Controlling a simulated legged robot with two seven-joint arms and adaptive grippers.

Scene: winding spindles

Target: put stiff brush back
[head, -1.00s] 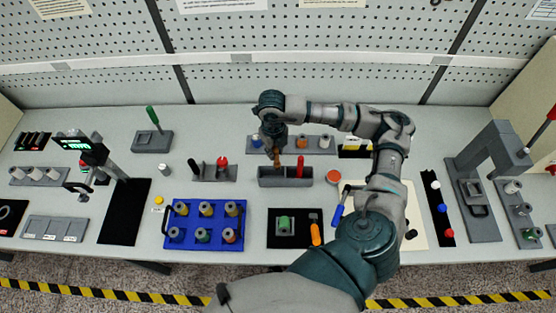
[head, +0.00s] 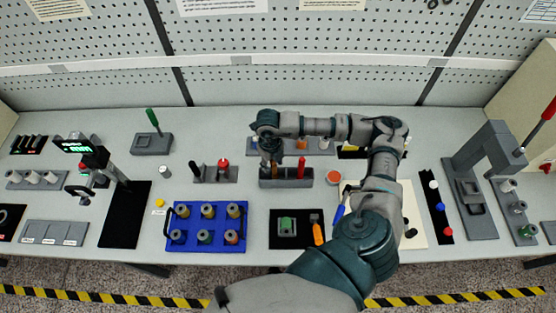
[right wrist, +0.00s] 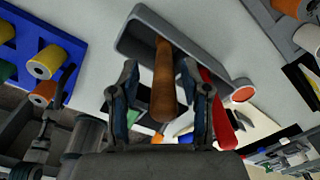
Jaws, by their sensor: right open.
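A brown wooden handle (right wrist: 163,82), which looks like the stiff brush, stands in the grey holder (head: 299,183). Its lower end and any bristles are hidden inside the holder. A red handle (head: 301,168) stands beside it in the same holder and also shows in the right wrist view (right wrist: 220,110). My right gripper (head: 271,163) is over the left part of the holder. In the right wrist view the gripper (right wrist: 163,88) is open, with one finger on each side of the brown handle and gaps between. My left gripper is not in view.
A round orange-topped dish (head: 333,177) is right of the holder. A stand with black and red tools (head: 214,174) is to its left. A blue tray of spools (head: 206,245) and a black mat (head: 285,243) lie in front. Bare table shows between them.

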